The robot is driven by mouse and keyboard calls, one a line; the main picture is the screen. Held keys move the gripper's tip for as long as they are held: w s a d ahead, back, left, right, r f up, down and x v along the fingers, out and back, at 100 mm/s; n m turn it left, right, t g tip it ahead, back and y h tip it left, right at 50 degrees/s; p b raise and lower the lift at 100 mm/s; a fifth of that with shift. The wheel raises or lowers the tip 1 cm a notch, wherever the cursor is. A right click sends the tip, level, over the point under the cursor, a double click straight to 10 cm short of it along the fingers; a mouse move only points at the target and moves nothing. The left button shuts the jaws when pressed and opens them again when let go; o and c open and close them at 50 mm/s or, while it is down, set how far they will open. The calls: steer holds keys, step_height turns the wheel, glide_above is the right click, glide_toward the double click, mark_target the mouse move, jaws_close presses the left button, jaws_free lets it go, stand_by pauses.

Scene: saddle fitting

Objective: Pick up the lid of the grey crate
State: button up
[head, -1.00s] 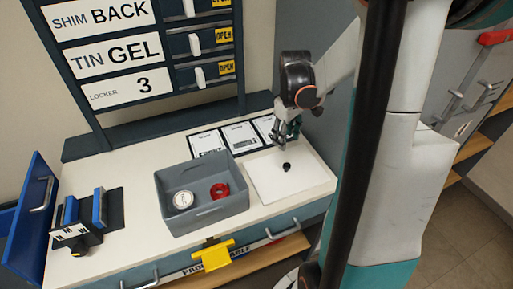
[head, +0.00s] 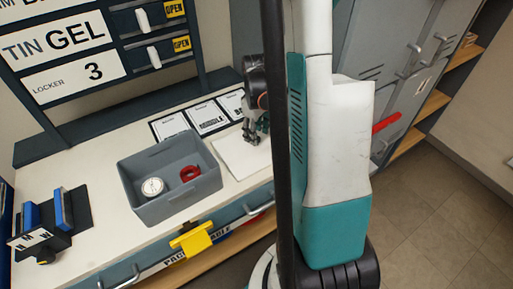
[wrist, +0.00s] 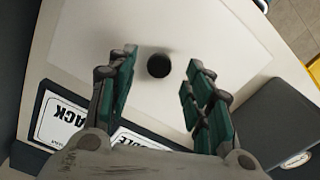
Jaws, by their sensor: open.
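The crate's lid (head: 232,153) is a flat white board lying on the worktop, right of the grey crate (head: 143,203). Its right part is hidden behind my own body in the head view. In the wrist view the lid (wrist: 215,38) fills the upper middle, and its round black knob (wrist: 158,65) stands up from it. My gripper (wrist: 162,72) is open and points down over the lid. The knob shows between the two fingertips, a little nearer the left one, with no visible contact. My gripper also shows in the head view (head: 255,138), low over the lid.
The open crate holds a white dial (head: 152,187) and a red ring (head: 190,173). Several label cards (head: 207,117) lie behind the lid. A yellow clip (head: 192,240) hangs at the front edge. A blue-and-black holder (head: 55,220) stands at left.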

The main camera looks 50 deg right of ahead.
step_height(320, 180, down, 4)
steer(key=shift+r+b, duration=0.1)
steer(key=shift+b, duration=0.65)
steer(key=shift+c, duration=0.6)
jaws_close()
steer(key=shift+r, duration=0.15)
